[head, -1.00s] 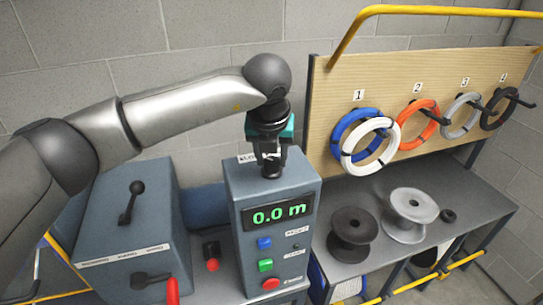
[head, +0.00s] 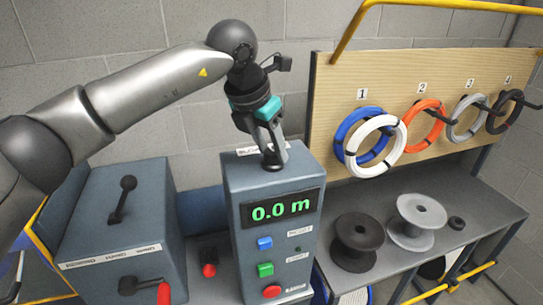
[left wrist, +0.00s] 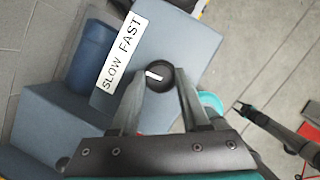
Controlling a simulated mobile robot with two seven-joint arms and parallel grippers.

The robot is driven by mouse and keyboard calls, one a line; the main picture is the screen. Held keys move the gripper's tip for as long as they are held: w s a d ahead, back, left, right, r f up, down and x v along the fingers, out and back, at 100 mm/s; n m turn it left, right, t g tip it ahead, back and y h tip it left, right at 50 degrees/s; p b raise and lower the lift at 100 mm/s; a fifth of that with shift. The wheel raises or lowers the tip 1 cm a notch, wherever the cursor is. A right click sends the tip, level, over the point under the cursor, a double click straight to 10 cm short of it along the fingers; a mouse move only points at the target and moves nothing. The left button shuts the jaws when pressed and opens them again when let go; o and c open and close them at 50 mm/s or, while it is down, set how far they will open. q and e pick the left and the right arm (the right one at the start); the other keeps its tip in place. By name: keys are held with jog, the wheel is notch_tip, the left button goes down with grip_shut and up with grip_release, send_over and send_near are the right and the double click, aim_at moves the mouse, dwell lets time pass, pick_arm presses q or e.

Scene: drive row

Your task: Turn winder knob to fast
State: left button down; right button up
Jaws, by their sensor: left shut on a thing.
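The winder knob (left wrist: 160,77) is a small black dial with a white pointer mark, on top of the blue-grey winder box (left wrist: 190,40). A white "SLOW FAST" label (left wrist: 120,52) lies beside it. My left gripper (left wrist: 158,82) is shut on the knob, one finger on each side, in the left wrist view. The box display (head: 282,209) reads 0.0 m.
A second grey box with levers (head: 122,215) stands left of the winder box. Right are a pegboard (head: 335,80) with several coloured coils, a dark spool (head: 357,240) and a grey spool (head: 415,222). A yellow rail (head: 375,8) runs above the board.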

pick_arm(q)
jog(key=shift+w+m+g+h, duration=0.1)
jog(key=shift+m+g+h, duration=0.2)
jog(key=shift+m, duration=0.6)
jog(key=shift+a+m, duration=0.1)
jog(key=shift+m, duration=0.8)
jog(key=m+g+p, duration=0.1)
jog(key=m, duration=0.1)
jog(key=m+g+h+p, duration=0.1)
jog(key=m, duration=0.2)
jog(key=shift+w+g, duration=0.15)
jog(key=shift+g, duration=0.15)
jog(key=shift+m, duration=0.4)
jog(key=shift+c, duration=1.9)
grip_release()
jog(key=v, duration=1.5)
jog(key=shift+r+b, duration=0.15)
jog(key=shift+b, duration=0.3)
jog(key=shift+a, duration=0.15)
